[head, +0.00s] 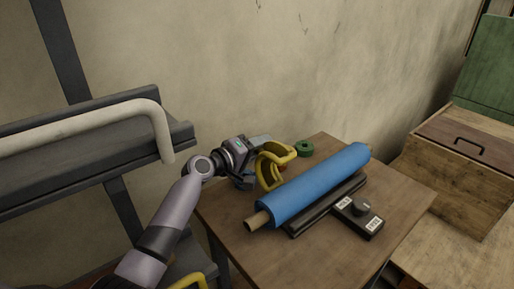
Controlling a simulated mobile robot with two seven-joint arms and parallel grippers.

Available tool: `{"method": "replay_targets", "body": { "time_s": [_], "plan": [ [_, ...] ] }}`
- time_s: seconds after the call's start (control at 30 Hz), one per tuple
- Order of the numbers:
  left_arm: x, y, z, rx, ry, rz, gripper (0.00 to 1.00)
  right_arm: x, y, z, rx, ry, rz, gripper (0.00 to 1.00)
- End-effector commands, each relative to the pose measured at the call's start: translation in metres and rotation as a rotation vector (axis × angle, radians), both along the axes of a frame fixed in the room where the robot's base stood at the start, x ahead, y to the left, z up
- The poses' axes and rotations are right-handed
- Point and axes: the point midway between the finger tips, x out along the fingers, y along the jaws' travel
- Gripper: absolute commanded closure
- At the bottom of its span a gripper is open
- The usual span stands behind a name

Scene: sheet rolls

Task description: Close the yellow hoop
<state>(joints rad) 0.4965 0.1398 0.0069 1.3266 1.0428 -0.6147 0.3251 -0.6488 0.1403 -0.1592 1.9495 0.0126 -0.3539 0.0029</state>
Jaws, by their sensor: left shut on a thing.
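The yellow hoop (265,171) stands at the left end part of the table, beside the blue sheet roll (310,189). It has a curved band and an upper arm that reaches to the right. My left gripper (254,155) is at the hoop's upper left side, shut on the hoop as far as I can see; its fingertips are small and partly hidden. The blue roll lies on a dark base, with its brown core showing at both ends. My right gripper is not in view.
The wooden table (330,255) has free room at the front. A dark rack with a pale bar (85,128) is at left, a wooden crate (455,180) at right.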

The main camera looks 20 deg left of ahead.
Motion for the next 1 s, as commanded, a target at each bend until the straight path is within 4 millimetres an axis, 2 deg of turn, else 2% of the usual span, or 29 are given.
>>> {"method": "replay_targets", "body": {
  "time_s": [0.47, 0.5, 0.53, 0.87, 1.0],
  "plan": [
    [-0.001, 0.0, 0.001, 0.015, -0.007, 0.001, 1.0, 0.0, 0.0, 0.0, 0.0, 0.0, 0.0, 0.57],
    [-0.001, 0.0, 0.001, 0.014, -0.007, 0.001, 0.47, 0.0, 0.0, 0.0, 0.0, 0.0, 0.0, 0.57],
    [-0.001, 0.0, 0.001, 0.014, -0.007, 0.001, 0.4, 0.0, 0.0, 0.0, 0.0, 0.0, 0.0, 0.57],
    [-0.002, 0.0, 0.002, 0.013, -0.007, 0.001, 0.4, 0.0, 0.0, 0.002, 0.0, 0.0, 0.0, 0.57],
    [-0.013, 0.005, 0.004, 0.014, -0.006, 0.001, 0.4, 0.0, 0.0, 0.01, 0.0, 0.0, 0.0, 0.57]
  ]
}}
